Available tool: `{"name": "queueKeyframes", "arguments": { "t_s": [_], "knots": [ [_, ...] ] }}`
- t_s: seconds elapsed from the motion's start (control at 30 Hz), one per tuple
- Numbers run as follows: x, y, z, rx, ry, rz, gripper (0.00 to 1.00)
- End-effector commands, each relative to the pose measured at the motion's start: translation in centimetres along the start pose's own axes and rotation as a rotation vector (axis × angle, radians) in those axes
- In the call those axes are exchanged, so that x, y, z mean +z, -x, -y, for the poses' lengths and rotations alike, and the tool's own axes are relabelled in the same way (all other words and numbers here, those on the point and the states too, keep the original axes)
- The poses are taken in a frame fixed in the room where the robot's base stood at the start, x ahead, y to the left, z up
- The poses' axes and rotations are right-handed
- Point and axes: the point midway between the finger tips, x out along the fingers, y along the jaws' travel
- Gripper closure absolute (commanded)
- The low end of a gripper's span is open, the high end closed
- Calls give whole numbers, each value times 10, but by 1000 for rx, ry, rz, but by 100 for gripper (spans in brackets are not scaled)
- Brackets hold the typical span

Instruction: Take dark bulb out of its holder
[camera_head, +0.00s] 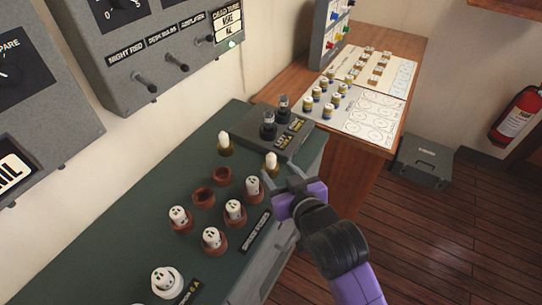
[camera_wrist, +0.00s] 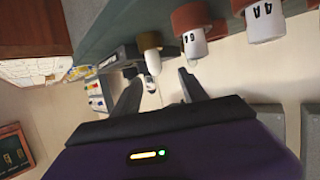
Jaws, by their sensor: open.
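Two pale bulbs in brass holders stand on the green console in the head view, a nearer one (camera_head: 271,160) and a farther one (camera_head: 223,139). Both look whitish; I cannot tell which is the dark bulb. My gripper (camera_head: 281,178) is open and empty, just in front of the nearer bulb. In the wrist view a bulb (camera_wrist: 153,65) in its brass holder (camera_wrist: 150,41) shows ahead, between and beyond the spread fingertips (camera_wrist: 160,85). The bulb appears apart from both fingers.
White plugs (camera_head: 235,210) sit in several red-brown sockets close by; two sockets (camera_head: 203,197) are empty. A dark box (camera_head: 284,135) with two glass tubes stands beyond. A wooden desk (camera_head: 376,155) bears a parts sheet. Wall panels (camera_head: 165,50) rise behind.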

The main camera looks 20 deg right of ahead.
Motion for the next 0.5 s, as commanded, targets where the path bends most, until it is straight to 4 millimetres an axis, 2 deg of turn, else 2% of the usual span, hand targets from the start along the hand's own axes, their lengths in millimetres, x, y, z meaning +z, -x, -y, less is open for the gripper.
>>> {"name": "queueKeyframes", "arguments": {
  "t_s": [0.5],
  "knots": [
    [-1, -43, -5, 9, -3, 36, 49]
  ]
}}
